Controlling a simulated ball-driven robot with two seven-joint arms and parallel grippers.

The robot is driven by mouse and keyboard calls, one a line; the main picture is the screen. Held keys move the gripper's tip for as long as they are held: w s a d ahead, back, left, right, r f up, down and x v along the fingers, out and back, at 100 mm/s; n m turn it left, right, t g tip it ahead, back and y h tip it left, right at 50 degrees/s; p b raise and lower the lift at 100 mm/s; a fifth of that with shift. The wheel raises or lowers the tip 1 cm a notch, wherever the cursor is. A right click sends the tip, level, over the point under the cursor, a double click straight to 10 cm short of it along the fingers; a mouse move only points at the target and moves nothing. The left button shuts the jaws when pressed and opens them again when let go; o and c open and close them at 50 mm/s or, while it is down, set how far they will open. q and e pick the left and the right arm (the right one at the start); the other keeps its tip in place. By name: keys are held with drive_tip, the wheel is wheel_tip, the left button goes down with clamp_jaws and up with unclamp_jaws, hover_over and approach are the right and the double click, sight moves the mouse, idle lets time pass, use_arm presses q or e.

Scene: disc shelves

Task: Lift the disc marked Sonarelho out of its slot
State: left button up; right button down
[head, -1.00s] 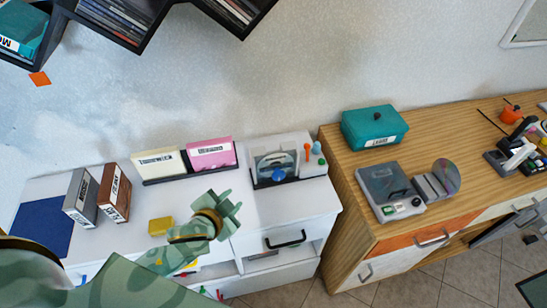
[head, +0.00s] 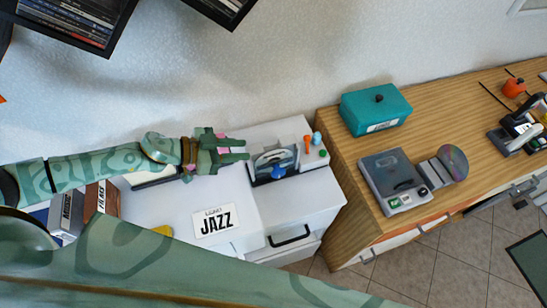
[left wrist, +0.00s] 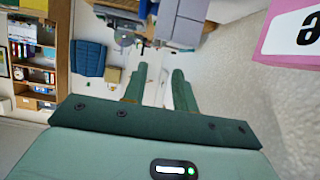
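My left gripper (head: 246,149) is open and empty, above the back of the white cabinet top. It hides most of the pink case (head: 222,144) and part of the cream case (head: 154,178). The pink case also shows in the left wrist view (left wrist: 290,35), beside the fingers, with part of a white label. A black stand (head: 262,180) with a greyish disc and a blue piece is just right of my fingertips. A shiny disc (head: 454,160) stands in a grey rack on the wooden desk. I cannot read Sonarelho on anything. My right gripper is not in view.
A grey case (head: 65,214) and a brown case (head: 101,200) stand at left. A white JAZZ label (head: 215,221) shows on the white cabinet. A teal box (head: 376,112) and a grey player (head: 393,178) are on the wooden desk. Dark shelves hang above.

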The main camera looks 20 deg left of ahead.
sight(253, 154)
use_arm(q)
drive_tip(key=x, duration=0.4)
drive_tip(key=shift+w+f, duration=0.2)
drive_tip(key=shift+w, duration=0.1)
drive_tip(key=b+x, duration=0.1)
drive_tip(key=x, duration=0.4)
drive_tip(key=shift+d+f, duration=0.2)
drive_tip(key=shift+d, duration=0.1)
clamp_jaws()
